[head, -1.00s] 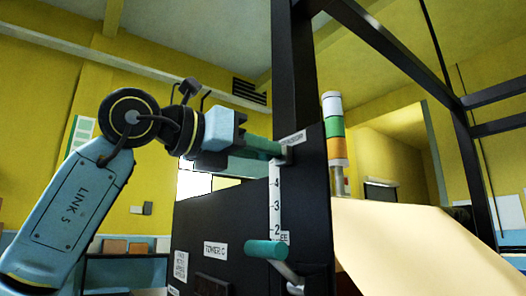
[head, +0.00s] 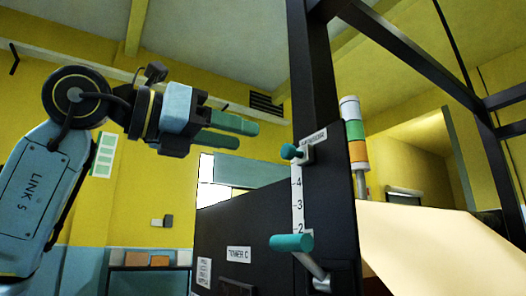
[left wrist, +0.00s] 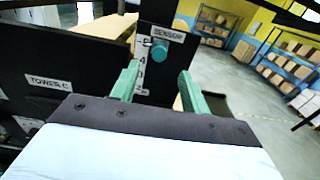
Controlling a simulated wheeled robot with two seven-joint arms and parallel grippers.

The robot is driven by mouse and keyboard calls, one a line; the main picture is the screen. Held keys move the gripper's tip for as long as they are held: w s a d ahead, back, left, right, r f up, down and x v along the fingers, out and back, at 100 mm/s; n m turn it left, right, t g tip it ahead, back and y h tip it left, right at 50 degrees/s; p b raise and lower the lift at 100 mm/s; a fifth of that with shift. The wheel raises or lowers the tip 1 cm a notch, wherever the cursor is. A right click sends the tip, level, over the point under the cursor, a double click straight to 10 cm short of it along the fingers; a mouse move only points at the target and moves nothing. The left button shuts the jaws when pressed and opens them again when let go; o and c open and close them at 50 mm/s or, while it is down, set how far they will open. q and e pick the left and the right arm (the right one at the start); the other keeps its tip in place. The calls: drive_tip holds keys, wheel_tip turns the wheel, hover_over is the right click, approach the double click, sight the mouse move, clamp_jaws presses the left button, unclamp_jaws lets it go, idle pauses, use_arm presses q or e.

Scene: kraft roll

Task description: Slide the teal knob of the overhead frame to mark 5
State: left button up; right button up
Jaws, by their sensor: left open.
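The teal knob (head: 290,152) sits on its slider near the top of the white scale (head: 298,205), above the 4 mark. In the head view the knob and slider cover the scale where 5 would be, so I cannot read the exact mark. The knob also shows in the left wrist view (left wrist: 159,52), just below the sensor label and beyond the fingertips. My left gripper (head: 245,134) is open and empty, up and to the left of the knob, apart from it. In the left wrist view its green fingers (left wrist: 158,80) are spread. My right gripper is not in view.
A teal crank handle (head: 292,243) sticks out below the scale on the black panel (head: 240,215). A black post (head: 316,80) rises behind the scale. A stack light (head: 353,132) and a kraft paper sheet (head: 430,245) are to the right. Open air surrounds my left gripper.

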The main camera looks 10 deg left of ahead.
use_arm(q)
drive_tip(key=shift+b+v, duration=0.4)
drive_tip(key=shift+v, duration=2)
